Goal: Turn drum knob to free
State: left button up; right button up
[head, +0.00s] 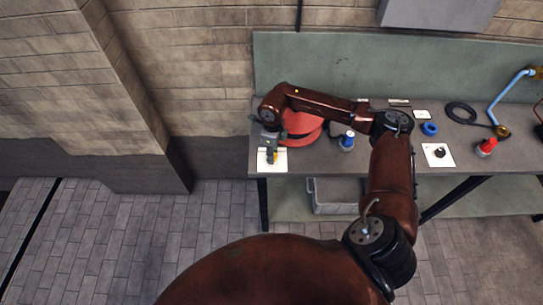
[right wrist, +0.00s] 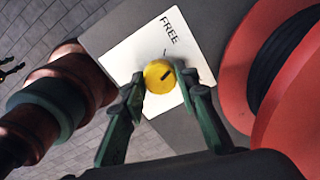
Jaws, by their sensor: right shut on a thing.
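The yellow drum knob (right wrist: 158,77) sits on a white plate (right wrist: 120,45) marked FREE, with a short tick below the word. The black pointer mark on the knob points to the upper right, to the right of that tick. My right gripper (right wrist: 160,88) is shut on the knob, one green finger on each side. In the head view, my right gripper (head: 271,150) reaches down over the white plate (head: 264,166) at the bench's left end and hides most of the knob. My left gripper does not show clearly.
A red drum (head: 303,124) with a dark groove stands close beside the plate; it also fills the right of the right wrist view (right wrist: 240,60). A blue-capped item (head: 347,141), a black knob on a plate (head: 438,155) and a red-capped item (head: 486,147) stand further right on the bench.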

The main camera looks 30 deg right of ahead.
jog(key=n+b, duration=0.2)
jog(key=n, duration=0.1)
jog(key=shift+w, duration=0.1)
jog(key=shift+n+b, duration=0.5)
jog(key=shift+n, duration=0.8)
jog(key=shift+r, duration=0.1)
jog(key=o, duration=1.1)
jog(key=shift+o, duration=0.2)
jog(key=shift+r, duration=0.1)
notch_tip(320, 180, up, 12)
jog(key=shift+f, duration=0.2)
